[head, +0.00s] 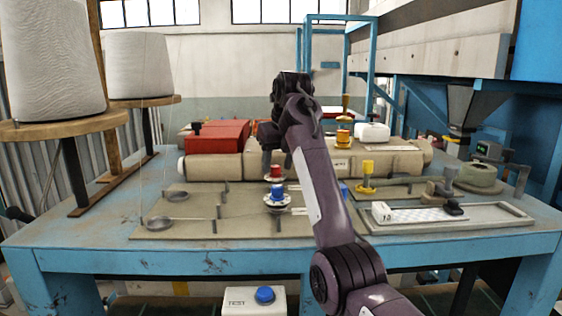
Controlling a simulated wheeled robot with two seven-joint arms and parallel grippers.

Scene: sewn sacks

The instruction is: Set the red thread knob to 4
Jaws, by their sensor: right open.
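The small red knob (275,171) stands on the sewing machine's table, in the middle of the head view, just behind a blue knob (277,192) on a pale disc. My right arm reaches up from the bottom right and bends over at the top. My right gripper (276,160) points down close above the red knob, open, with its fingers about the knob's top. I cannot tell whether they touch it. The knob's number marks are too small to read. My left gripper is not in view.
A yellow knob (367,170) and an orange knob (343,137) stand to the right. A long beige machine body (220,166) with a red cover (217,136) lies behind. Large thread cones (140,65) stand at left. A white box with a blue button (265,294) is below the table.

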